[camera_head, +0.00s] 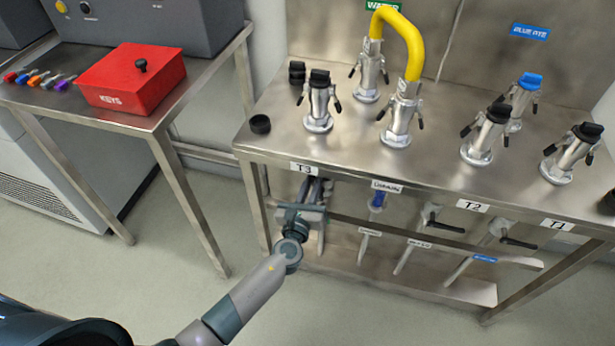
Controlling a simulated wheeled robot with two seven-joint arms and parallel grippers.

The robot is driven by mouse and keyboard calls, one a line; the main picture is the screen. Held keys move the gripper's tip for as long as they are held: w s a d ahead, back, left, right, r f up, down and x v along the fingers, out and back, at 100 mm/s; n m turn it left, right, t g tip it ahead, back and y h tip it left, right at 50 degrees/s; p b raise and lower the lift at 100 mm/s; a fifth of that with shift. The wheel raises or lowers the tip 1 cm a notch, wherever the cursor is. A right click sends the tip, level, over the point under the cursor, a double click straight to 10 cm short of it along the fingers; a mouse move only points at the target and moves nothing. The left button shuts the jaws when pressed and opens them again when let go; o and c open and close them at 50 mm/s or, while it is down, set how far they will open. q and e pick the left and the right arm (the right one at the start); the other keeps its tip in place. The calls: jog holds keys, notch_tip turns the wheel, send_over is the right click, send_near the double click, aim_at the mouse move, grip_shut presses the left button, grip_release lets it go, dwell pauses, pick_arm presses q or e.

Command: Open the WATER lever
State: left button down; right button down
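A green WATER label (384,6) is on the steel back panel, cut off by the top edge. Below the bench top, a valve with a blue handle (377,201) and two valves with black levers (433,219) (516,243) sit on pipes. I cannot tell which lever is the WATER one; the small tags there are too small to read. My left gripper (318,188) reaches under the front edge below the T3 label (303,168), left of the blue handle. Its fingers are small and partly hidden, and whatever is behind them is covered. My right gripper is out of view.
The steel bench (350,160) carries several silver couplings and a yellow hose (405,35) joining two of them. A side table (190,90) at left holds a red KEYS box (130,85) and several colored keys. Open floor lies between the tables.

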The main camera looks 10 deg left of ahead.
pick_arm(q)
jog(key=shift+d+r+m+p, duration=0.15)
jog(key=shift+d+m+p, duration=0.15)
jog(key=shift+d+m, duration=0.4)
jog(key=shift+s+d+m+p, duration=0.1)
jog(key=shift+d+m+p, duration=0.2)
jog(key=shift+m, duration=0.5)
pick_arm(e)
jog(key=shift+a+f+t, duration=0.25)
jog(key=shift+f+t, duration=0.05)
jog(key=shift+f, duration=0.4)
pick_arm(q)
jog(key=c, duration=1.7)
grip_release()
jog(key=shift+s, duration=0.1)
jog(key=shift+s+a+b, duration=0.15)
jog(key=shift+s+b, duration=0.25)
jog(key=shift+s, duration=3.9)
jog(key=shift+s+a+b, duration=0.1)
jog(key=shift+s+b, duration=0.3)
jog(key=shift+s, duration=3.9)
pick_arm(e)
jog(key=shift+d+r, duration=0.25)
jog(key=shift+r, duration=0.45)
